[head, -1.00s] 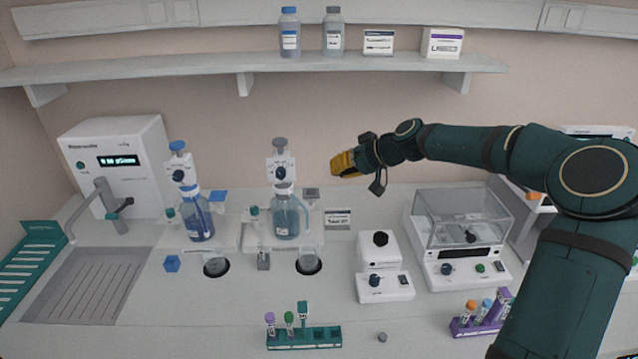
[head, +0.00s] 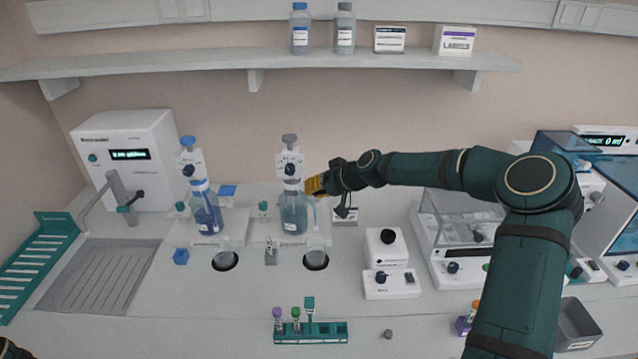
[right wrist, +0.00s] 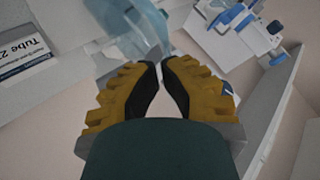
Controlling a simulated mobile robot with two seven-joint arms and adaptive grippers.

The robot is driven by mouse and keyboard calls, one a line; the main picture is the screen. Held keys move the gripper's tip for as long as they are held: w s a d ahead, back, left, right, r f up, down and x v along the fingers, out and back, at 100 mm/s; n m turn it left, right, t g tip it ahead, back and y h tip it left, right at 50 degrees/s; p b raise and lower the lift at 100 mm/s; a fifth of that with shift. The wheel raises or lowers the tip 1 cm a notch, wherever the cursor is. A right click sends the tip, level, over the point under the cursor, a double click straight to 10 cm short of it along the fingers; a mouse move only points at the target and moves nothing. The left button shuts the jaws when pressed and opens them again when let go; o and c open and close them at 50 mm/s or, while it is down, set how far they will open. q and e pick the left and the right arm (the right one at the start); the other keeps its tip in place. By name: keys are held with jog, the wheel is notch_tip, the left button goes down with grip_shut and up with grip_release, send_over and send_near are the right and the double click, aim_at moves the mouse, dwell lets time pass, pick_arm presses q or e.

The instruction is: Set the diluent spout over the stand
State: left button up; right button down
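Two pump-top bottles stand on white bases: a blue-topped one (head: 207,212) at left and a grey-topped one (head: 293,212) at right. I cannot read which is the diluent. A pale tube hangs at the right side of the grey-topped bottle, probably its spout. A small grey stand (head: 271,252) is in front of this bottle, to its left. My right gripper (head: 313,186) is just right of the grey-topped pump head. In the right wrist view its fingertips (right wrist: 161,64) nearly meet, with nothing clearly held; a translucent bluish shape (right wrist: 128,25) lies beyond them. Contact is unclear.
Round wells (head: 316,261) open in front of the bottles. A green tube rack (head: 310,333) is at the front. A shelf (head: 200,68) runs above.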

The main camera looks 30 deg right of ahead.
pick_arm(q)
jog(key=shift+f, duration=0.1)
dwell(0.3)
jog(key=shift+a+f+b, duration=0.2)
jog(key=shift+f+b, duration=0.05)
jog(key=shift+b, duration=0.1)
pick_arm(e)
jog(key=shift+s+a+m+h, duration=0.15)
jog(key=shift+a+m+h, duration=0.15)
jog(key=shift+a+m, duration=0.1)
pick_arm(q)
jog(key=shift+s+a+f+b, duration=0.1)
jog(key=shift+a+f+b, duration=0.1)
jog(key=shift+f+b, duration=0.2)
pick_arm(e)
jog(key=shift+s+a+m+t+h, duration=0.1)
jog(key=shift+a+m+t+h, duration=0.4)
jog(key=shift+m+h, duration=0.15)
